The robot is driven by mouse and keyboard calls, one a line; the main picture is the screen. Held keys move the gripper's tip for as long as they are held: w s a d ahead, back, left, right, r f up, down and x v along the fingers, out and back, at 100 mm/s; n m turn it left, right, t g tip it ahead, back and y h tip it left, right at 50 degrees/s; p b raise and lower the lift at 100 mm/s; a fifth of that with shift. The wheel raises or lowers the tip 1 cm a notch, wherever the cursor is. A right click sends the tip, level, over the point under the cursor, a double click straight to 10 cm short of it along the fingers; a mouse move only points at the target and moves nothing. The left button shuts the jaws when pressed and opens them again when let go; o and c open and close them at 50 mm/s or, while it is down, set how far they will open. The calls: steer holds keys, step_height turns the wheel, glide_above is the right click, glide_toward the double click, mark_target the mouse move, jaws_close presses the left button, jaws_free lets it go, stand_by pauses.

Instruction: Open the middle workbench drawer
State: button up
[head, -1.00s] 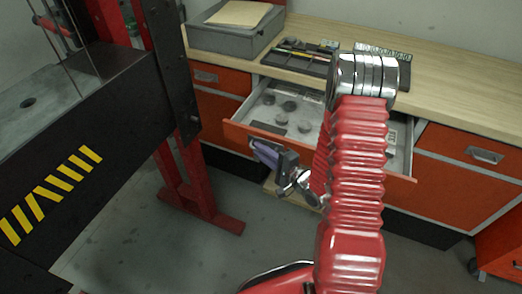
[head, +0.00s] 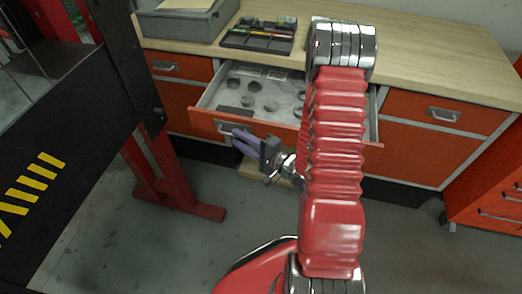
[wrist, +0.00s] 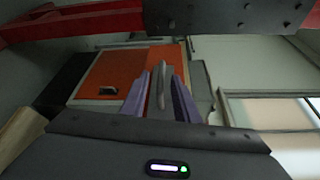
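The middle workbench drawer (head: 200,117) has an orange front and stands pulled out, its grey interior showing several dark round pieces. My gripper (head: 236,133) is at the left part of the drawer front, by its grey handle (head: 222,127). In the wrist view the two purple fingers (wrist: 160,97) stand apart, one on each side of the handle bar (wrist: 161,84), with visible gaps between bar and fingers. My red arm hides the right part of the drawer in the head view.
The wooden worktop (head: 430,65) carries a grey bin (head: 185,25) and a black tool tray (head: 258,38). An orange cabinet (head: 430,150) is right of the drawer. A red post (head: 150,150) and a dark striped frame (head: 60,130) stand at left.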

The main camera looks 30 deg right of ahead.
steer(key=v, duration=0.9)
steer(key=shift+f, duration=0.15)
stand_by(0.5)
